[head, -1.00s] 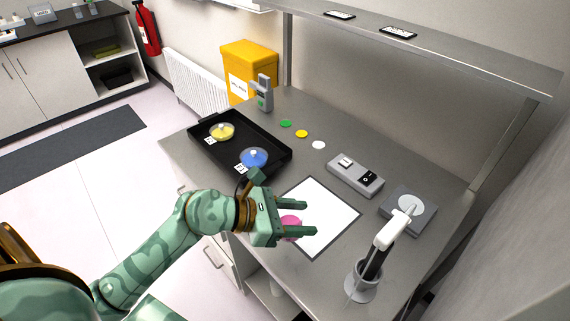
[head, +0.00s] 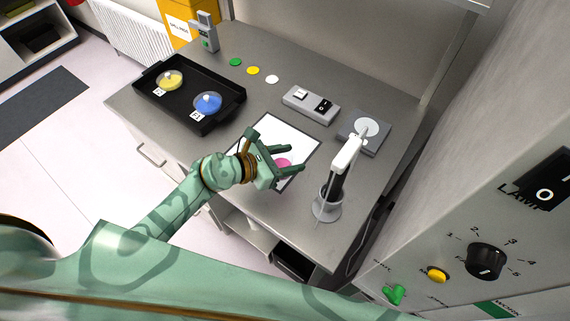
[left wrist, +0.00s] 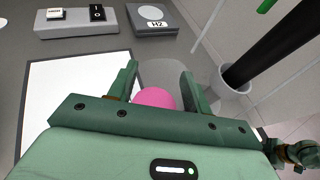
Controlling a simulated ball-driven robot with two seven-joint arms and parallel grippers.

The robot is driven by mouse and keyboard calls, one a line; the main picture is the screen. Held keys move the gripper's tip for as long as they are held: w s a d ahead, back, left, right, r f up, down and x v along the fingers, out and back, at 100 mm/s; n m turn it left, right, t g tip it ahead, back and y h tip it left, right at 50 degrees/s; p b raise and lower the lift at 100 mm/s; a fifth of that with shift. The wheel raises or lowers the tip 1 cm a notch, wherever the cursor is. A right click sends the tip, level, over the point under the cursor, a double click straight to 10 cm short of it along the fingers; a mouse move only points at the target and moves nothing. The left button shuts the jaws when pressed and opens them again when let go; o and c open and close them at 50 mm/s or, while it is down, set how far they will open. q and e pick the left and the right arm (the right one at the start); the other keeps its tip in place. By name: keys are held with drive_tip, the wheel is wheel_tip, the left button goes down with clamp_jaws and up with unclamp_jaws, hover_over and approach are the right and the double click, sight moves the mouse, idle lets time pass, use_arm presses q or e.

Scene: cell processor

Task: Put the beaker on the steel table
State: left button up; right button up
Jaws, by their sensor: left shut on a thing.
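The beaker is clear, with pink contents (head: 283,163), and my left gripper (head: 282,160) is shut on it. In the left wrist view the beaker's pink contents (left wrist: 153,97) and faint clear wall show between the two fingers; the gripper body hides its near part. In the head view the beaker appears over the front right part of a dark-edged white mat (head: 296,135) on the steel table (head: 262,48). I cannot tell whether its base touches anything. A green piece of mine at the right edge of the left wrist view may be my right gripper (left wrist: 293,153); its fingers are unclear.
A black tray (head: 155,105) with a yellow and a blue dish is at left. A grey switch box (head: 310,106) and a grey plate device (head: 364,132) stand behind the mat. A pot with a black-and-white tool (head: 327,210) is close on the right. A control panel (head: 450,230) is nearer.

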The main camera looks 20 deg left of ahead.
sight(284, 163)
use_arm(q)
drive_tip(key=w+f, duration=0.1)
drive_tip(key=w+f+b, duration=0.1)
drive_tip(key=shift+a+f, duration=0.3)
drive_tip(key=shift+a, duration=0.1)
drive_tip(key=shift+w+a+f+b, duration=0.15)
drive_tip(key=shift+f+b, duration=0.3)
drive_tip(key=shift+f, duration=0.5)
drive_tip(key=shift+w+a+f+b, duration=0.15)
drive_tip(key=shift+f+b, duration=0.25)
drive_tip(key=shift+f, duration=0.55)
drive_tip(key=shift+d, duration=0.1)
drive_tip(key=shift+f, duration=0.15)
drive_tip(key=o, duration=1.4)
drive_tip(key=shift+c, duration=0.2)
drive_tip(key=shift+s+a+r, duration=0.15)
drive_tip(key=shift+a+r, duration=0.05)
drive_tip(key=shift+r, duration=0.05)
drive_tip(key=v, duration=1.1)
drive_tip(key=shift+s+a+p, duration=0.2)
drive_tip(key=shift+p, duration=0.15)
